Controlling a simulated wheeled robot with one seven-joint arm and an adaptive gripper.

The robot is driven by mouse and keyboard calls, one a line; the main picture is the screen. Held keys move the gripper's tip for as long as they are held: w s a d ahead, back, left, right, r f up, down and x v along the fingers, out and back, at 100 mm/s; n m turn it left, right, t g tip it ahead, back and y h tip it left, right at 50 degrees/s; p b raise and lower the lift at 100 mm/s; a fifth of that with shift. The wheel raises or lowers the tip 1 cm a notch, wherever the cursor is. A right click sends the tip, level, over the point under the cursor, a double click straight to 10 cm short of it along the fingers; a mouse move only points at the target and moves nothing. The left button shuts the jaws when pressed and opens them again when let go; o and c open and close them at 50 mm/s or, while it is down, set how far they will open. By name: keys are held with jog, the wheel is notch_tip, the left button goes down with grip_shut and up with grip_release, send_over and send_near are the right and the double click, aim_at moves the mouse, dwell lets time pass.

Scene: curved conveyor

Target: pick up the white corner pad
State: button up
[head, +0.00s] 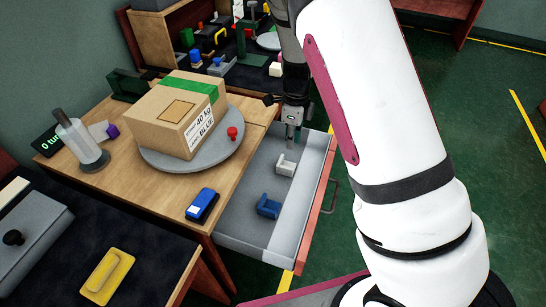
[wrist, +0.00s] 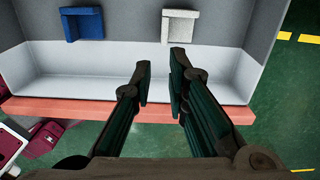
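The white corner pad (head: 286,166) lies on the floor of an open grey drawer (head: 240,235). It also shows at the top of the wrist view (wrist: 181,27), beyond my fingertips. My gripper (head: 291,140) hangs over the drawer's far part, just above the white pad in the head view. In the wrist view my gripper (wrist: 160,80) is open, with a narrow empty gap between its fingers. The fingers are apart from the pad. A blue corner pad (head: 268,207) lies in the same drawer, nearer the front, and shows left of the white one in the wrist view (wrist: 83,23).
The drawer's red front panel (head: 318,205) stands along its right side. The wooden desk (head: 228,170) beside it bears a cardboard box (head: 165,125) on a grey turntable (head: 205,158) and a blue block (head: 202,205). Bare drawer floor surrounds both pads.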

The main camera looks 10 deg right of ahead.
aim_at(288, 168)
jog(key=f, duration=0.5)
jog(key=f+b, duration=0.1)
jog(key=f, duration=0.4)
jog(key=w+f+b, duration=0.1)
jog(key=f, duration=0.4)
jog(key=shift+a, duration=0.1)
grip_shut()
